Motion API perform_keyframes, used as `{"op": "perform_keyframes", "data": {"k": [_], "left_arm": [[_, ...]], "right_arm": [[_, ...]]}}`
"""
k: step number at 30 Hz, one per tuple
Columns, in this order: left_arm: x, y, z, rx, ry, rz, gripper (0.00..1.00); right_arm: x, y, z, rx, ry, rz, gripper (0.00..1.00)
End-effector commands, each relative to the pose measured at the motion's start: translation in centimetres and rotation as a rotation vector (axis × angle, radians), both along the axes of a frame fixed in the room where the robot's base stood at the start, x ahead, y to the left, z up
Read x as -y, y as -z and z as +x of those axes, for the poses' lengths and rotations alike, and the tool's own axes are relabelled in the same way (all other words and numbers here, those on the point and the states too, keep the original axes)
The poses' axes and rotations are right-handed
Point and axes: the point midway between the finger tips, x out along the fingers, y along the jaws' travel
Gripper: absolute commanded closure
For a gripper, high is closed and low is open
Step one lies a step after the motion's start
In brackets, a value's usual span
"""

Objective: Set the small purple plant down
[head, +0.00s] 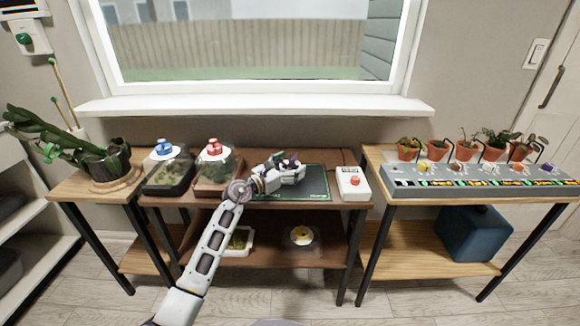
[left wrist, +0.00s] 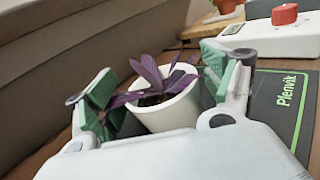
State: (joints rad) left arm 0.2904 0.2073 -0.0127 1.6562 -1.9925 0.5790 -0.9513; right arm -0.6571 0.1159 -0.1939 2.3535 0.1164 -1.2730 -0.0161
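The small purple plant (left wrist: 170,112) is in a white pot with dark purple leaves. It stands upright on or just over the dark green-edged mat (left wrist: 292,88) marked "Plenvik"; its base is hidden. In the head view the mat (head: 316,184) lies on the middle table, and the plant is mostly hidden by my left gripper (head: 290,174). In the left wrist view the green-padded fingers of my left gripper (left wrist: 160,88) are spread on both sides of the pot, with gaps showing. Some leaves reach over toward the left finger. My right gripper is not in view.
A white box with a red button (head: 353,183) sits right of the mat. Two terrariums with a blue knob (head: 168,172) and a red knob (head: 217,172) stand to its left. A grey rack (head: 480,180) with several potted plants behind it fills the right table.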

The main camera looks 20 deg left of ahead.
Motion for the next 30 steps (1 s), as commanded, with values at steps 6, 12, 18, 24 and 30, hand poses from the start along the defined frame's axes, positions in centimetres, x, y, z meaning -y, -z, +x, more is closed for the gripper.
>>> {"op": "perform_keyframes", "data": {"k": [6, 12, 18, 24, 30], "left_arm": [[0.0, 0.0, 0.0, 0.0, 0.0, 0.0, 0.14], [0.0, -0.2, 0.0, 0.001, 0.0, 0.0, 0.14], [-0.4, -0.2, -0.6, -0.002, -0.001, 0.001, 0.14], [-1.1, -0.2, -1.9, -0.001, -0.002, 0.002, 0.14], [-2.0, -0.2, -3.6, -0.001, -0.001, 0.002, 0.14]], "right_arm": [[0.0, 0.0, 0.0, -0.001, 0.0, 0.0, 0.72], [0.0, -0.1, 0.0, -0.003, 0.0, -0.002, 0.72], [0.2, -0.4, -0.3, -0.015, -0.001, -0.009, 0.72], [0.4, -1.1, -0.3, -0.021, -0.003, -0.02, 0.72], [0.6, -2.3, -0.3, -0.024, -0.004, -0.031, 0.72]]}}
